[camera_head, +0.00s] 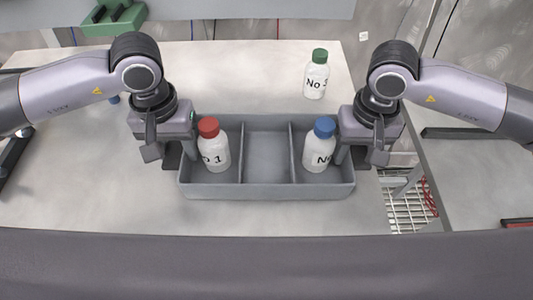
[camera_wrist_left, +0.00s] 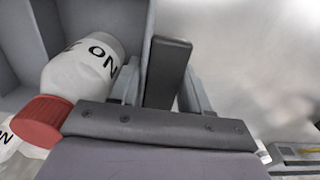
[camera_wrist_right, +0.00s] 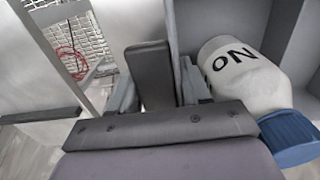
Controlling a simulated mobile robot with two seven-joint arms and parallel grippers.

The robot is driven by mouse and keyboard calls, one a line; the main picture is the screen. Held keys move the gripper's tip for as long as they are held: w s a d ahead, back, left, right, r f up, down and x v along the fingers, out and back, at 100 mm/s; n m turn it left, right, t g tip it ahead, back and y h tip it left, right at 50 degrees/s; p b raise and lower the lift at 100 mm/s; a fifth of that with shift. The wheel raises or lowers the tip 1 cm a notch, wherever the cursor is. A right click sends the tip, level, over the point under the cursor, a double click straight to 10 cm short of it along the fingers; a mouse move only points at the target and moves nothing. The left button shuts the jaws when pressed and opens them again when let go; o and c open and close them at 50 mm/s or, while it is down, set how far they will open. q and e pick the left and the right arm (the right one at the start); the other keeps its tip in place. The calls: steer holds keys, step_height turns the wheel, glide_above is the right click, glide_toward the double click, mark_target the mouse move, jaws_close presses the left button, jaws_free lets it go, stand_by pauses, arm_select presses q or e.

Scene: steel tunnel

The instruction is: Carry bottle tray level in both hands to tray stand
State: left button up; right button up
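The grey bottle tray (camera_head: 268,191) sits on the table with three compartments. A red-capped bottle (camera_head: 214,152) stands in its left compartment and a blue-capped bottle (camera_head: 320,152) in its right one; the middle one is empty. My left gripper (camera_head: 180,153) is down at the tray's left end wall, beside the red-capped bottle (camera_wrist_left: 85,68). My right gripper (camera_head: 352,155) is down at the right end wall, beside the blue-capped bottle (camera_wrist_right: 240,75). The fingertips are largely hidden, so their hold on the walls is unclear. No tray stand can be made out.
A green-capped bottle (camera_head: 316,78) stands on the table behind the tray's right end. A green holder (camera_head: 112,18) is at the back left. A white wire rack (camera_head: 408,208) lies beyond the table's right edge. The table left of the tray is mostly clear.

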arm_select(q)
jaws_close()
arm_select(e)
steer(key=c, duration=0.5)
arm_select(q)
steer(key=shift+c, duration=2.3)
jaws_free()
steer(key=shift+r, duration=0.1)
arm_select(e)
steer(key=shift+o, duration=0.2)
steer(key=shift+r, duration=0.1)
steer(key=shift+w, duration=0.1)
